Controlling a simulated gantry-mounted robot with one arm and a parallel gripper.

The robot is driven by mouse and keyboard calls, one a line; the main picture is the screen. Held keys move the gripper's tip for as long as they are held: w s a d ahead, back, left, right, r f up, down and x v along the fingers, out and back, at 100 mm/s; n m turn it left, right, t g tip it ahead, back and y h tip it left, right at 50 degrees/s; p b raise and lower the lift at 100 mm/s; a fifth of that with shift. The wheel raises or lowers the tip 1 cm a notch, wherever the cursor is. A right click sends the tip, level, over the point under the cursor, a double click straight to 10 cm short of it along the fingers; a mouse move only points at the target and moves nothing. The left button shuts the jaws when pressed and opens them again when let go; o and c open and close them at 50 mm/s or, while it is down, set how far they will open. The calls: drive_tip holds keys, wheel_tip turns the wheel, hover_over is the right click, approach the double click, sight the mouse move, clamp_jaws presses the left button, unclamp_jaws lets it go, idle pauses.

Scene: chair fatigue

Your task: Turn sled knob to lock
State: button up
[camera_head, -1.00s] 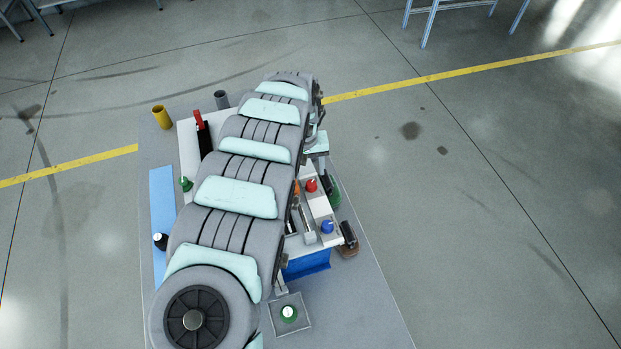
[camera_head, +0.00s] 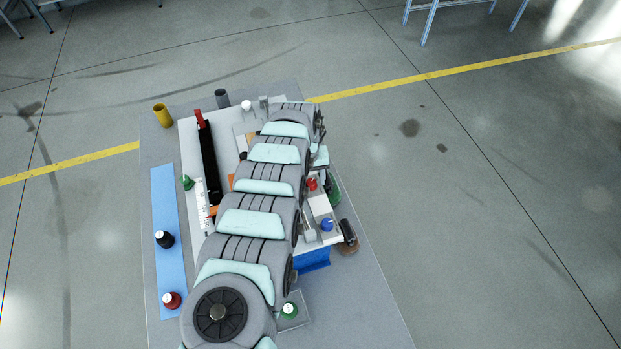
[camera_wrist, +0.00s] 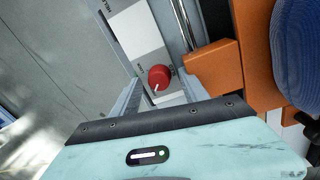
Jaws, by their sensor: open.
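The red knob (camera_wrist: 159,77) sits on a white panel (camera_wrist: 139,36) in the wrist view. Its white pointer mark points down and slightly left. In the head view the red knob (camera_head: 312,184) shows just right of my arm. My gripper (camera_wrist: 161,89) is open, with one pale finger on each side of the knob. I cannot tell whether either finger touches it. In the head view my arm hides the gripper.
An orange block (camera_wrist: 212,68) and a blue ribbed part (camera_wrist: 297,50) lie right of the knob in the wrist view. In the head view a blue knob (camera_head: 326,224) stands nearby. A green-capped item (camera_head: 289,310) stands in a grey tray. A blue strip (camera_head: 163,205) holds dark and red-capped items.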

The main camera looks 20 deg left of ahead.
drive_tip(key=shift+c, duration=0.4)
clamp_jaws()
